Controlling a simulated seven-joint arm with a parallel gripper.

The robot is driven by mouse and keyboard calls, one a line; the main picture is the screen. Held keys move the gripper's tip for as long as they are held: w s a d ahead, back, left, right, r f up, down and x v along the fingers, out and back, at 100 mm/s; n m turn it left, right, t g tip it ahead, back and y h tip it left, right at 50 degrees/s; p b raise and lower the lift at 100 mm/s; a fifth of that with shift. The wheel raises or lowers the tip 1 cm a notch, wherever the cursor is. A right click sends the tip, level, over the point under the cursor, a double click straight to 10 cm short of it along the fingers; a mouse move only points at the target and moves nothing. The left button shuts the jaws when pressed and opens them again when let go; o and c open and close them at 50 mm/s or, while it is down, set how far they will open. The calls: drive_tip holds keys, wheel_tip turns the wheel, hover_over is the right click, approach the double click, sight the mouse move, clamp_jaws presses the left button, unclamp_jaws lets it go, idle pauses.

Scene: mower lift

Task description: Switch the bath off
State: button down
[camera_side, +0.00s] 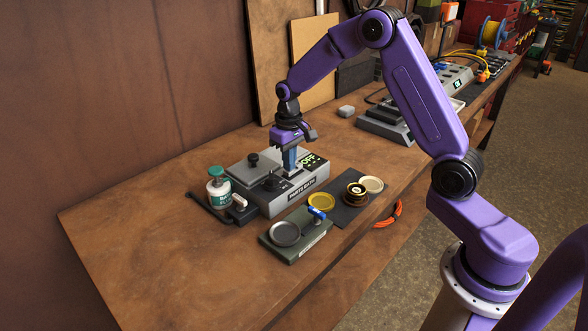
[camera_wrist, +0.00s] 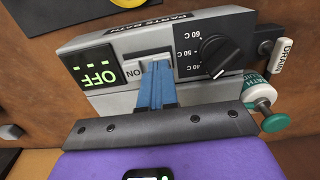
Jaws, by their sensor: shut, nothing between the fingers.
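The parts bath (camera_side: 290,192) is a grey box with a lidded tank on the bench. Its display (camera_wrist: 98,71) reads OFF in green in the wrist view. A white rocker switch (camera_wrist: 133,73) marked ON sits beside the display, partly hidden by my fingers. A black temperature knob (camera_wrist: 220,54) is to the right of the switch. My gripper (camera_wrist: 155,68) is shut and empty, with its blue fingertips at the switch. It also shows over the front panel in the side view (camera_side: 290,165). I cannot tell whether the tips touch the switch.
A green-capped bottle (camera_side: 217,188) and the drain handle (camera_side: 240,203) are left of the bath. Bench space at the front left is clear.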

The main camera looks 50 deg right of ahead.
drive_tip(key=shift+r, duration=3.45)
